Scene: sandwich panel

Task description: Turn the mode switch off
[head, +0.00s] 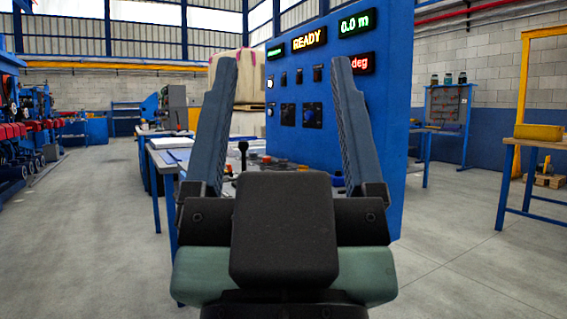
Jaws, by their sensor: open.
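A blue control panel (386,130) stands upright ahead. On its face is a row of small dark toggle-like switches (299,76). I cannot tell which of these is the mode switch; no label is readable. My gripper (285,64) is open and empty, its two fingers pointing up and forward. The panel face shows between the fingers, some distance beyond them. The right finger hides part of the panel, and the gripper body hides much of the console below.
A console desk (228,186) with a black lever (243,152) and coloured buttons (274,162) sits before the panel. Lit displays (309,39) top the panel. A table with a yellow item (538,132) stands right. Grey floor (90,235) is open left and right.

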